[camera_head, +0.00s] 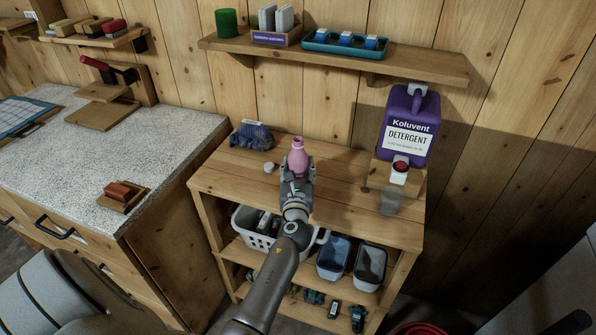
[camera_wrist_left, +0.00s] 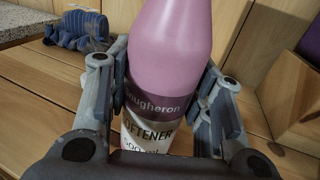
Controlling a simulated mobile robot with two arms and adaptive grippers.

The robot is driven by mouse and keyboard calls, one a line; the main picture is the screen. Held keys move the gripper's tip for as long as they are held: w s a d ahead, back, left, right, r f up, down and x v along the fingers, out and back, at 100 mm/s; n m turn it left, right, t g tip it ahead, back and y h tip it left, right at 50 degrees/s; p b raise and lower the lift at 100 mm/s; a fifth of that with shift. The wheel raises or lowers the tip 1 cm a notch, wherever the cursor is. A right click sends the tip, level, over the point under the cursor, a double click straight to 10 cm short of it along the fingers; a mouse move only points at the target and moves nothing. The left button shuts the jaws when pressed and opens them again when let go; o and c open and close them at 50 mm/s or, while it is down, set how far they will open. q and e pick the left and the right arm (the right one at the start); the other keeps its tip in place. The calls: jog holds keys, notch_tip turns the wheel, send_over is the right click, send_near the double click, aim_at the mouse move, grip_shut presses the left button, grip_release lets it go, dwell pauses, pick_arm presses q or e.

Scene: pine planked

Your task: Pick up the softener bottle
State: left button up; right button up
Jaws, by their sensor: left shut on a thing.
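The softener bottle (camera_head: 298,158) is pink with a dark band and a white label, and stands upright at the wooden shelf unit's top (camera_head: 335,200). In the left wrist view the bottle (camera_wrist_left: 170,50) fills the middle, its label partly reading "SOFTENER". My left gripper (camera_head: 297,182) is shut on the bottle, with one finger on each side of it (camera_wrist_left: 165,105). The bottle's lower part is hidden by the gripper, so I cannot tell whether its base touches the top. My right gripper is not in view.
A purple detergent jug (camera_head: 408,122) stands on a wooden stand at the right, with a clear cup (camera_head: 390,201) below. A wall shelf (camera_head: 420,65) hangs above.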

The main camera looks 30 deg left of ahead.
aim_at(297, 165)
pick_arm(q)
jog(key=shift+r, duration=0.2)
jog(key=shift+r+p, duration=0.3)
jog(key=shift+r, duration=0.05)
jog(key=shift+r+p, duration=0.65)
jog(key=shift+r, duration=0.65)
jog(key=s+r+p, duration=0.2)
jog(key=s+r, duration=0.7)
jog(key=s, duration=0.4)
jog(key=shift+s+a+r, duration=0.15)
jog(key=shift+s+r, duration=0.05)
jog(key=shift+s, duration=0.2)
jog(key=shift+s, duration=0.1)
